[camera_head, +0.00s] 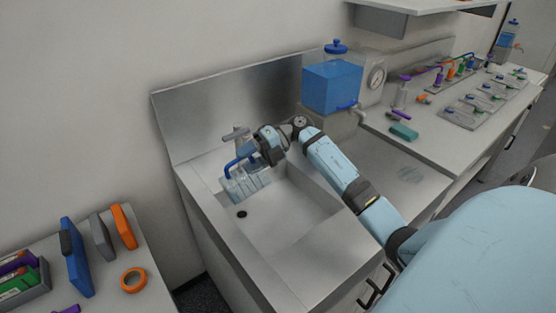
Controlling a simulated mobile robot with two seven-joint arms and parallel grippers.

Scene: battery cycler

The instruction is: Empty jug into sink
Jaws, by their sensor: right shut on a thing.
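A clear jug (243,184) with a blue handle is over the back left part of the sink (283,212). It looks tilted, and I cannot tell whether liquid is in it. My right gripper (259,155) is shut on the jug, by or near its blue handle. The fingers are small and partly hidden. A grey faucet (235,133) stands just behind the jug. The dark drain (241,214) shows in the basin floor in front of the jug. My left gripper is not in view.
A blue liquid tank (332,87) stands on a grey block right of the sink. The right counter holds a green block (404,132), bottles and trays. A left table carries blue, grey and orange blocks and an orange ring (133,280). The basin's front is clear.

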